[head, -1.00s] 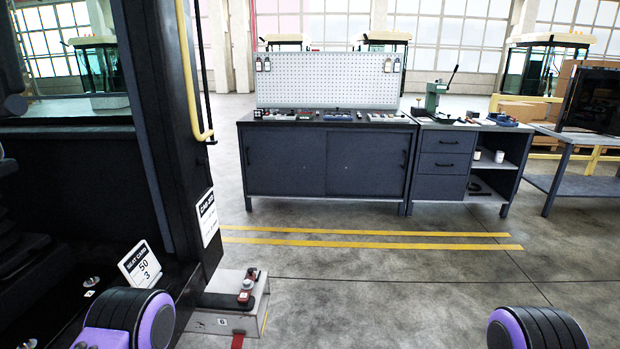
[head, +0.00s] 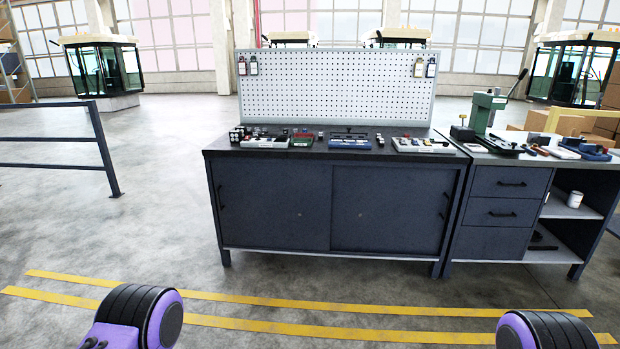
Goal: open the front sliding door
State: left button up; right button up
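A dark blue-grey workbench cabinet (head: 275,250) stands ahead in the middle of the head view. Its front has two sliding door panels, a left one (head: 272,206) and a right one (head: 388,208), and both look shut. A dark upright handle sits near the outer edge of each panel, the left handle (head: 220,197) and the right handle (head: 445,206). Purple and black parts of my arms show at the bottom left and bottom right, well short of the cabinet. Neither gripper's fingers are in view.
A white pegboard (head: 335,85) rises behind the worktop (head: 225,146), which bears several small trays and parts. A drawer bench (head: 505,240) with a green press (head: 487,108) adjoins at right. A dark railing (head: 55,137) stands at left. Yellow lines cross clear floor before the cabinet.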

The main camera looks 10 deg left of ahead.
aim_at(280, 205)
jog(key=i, duration=1.65)
jog(key=u, duration=1.95)
jog(key=i, duration=1.75)
jog(key=z, duration=2.4)
